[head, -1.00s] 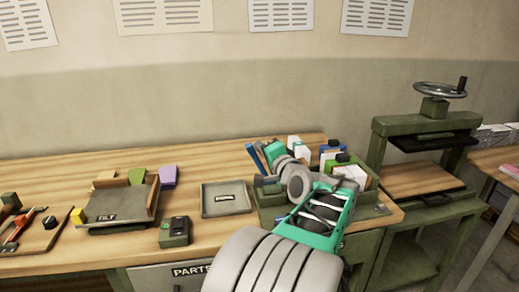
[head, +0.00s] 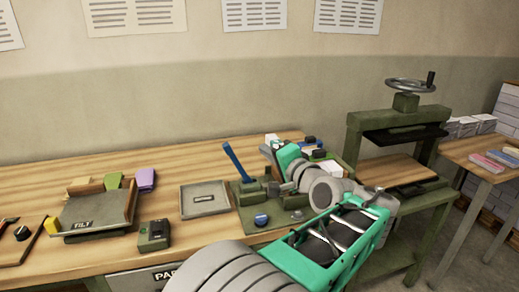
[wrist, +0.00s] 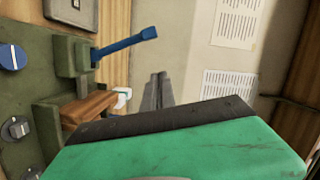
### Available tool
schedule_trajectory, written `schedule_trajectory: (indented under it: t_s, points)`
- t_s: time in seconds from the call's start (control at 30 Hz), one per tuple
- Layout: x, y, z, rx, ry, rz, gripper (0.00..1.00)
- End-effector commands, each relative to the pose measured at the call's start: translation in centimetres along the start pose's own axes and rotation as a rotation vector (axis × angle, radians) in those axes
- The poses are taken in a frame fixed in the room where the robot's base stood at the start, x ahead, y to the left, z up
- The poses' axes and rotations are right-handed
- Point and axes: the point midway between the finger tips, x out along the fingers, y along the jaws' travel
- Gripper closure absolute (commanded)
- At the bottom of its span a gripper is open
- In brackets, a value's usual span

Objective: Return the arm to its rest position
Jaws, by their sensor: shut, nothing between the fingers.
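My gripper (wrist: 157,92) shows in the wrist view as two grey fingers close together, with nothing between them. They point toward the wall, beside a blue lever (wrist: 125,46). In the head view my green hand (head: 287,156) is over the bench's right part, behind the grey wrist joint; the fingertips are hard to make out there. My arm is bent and reaches in from the bottom. Below and left of the hand is a green fixture (head: 246,212) with the blue lever (head: 236,162) and a blue knob (head: 261,220). My wrist and forearm hide part of the bench's right end.
A shallow grey tray (head: 204,199), a dark box (head: 153,235) and a TILT stand (head: 95,211) lie left on the wooden bench (head: 170,165). A green screw press (head: 402,122) stands right of the bench. Papers (head: 253,14) hang on the wall.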

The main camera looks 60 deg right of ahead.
Motion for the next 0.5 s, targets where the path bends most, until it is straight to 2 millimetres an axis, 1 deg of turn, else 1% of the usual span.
schedule_trajectory:
  t_s: [0.37, 0.43, 0.47, 0.5]
  points:
    - [0.2, -0.1, 0.3, -0.003, -0.007, 0.002, 1.0]
    - [1.1, -0.1, 1.5, -0.026, -0.036, 0.02, 1.0]
    - [1.7, -0.2, 2.7, -0.045, -0.061, 0.034, 1.0]
    - [2.8, -0.2, 4.6, -0.078, -0.104, 0.06, 1.0]
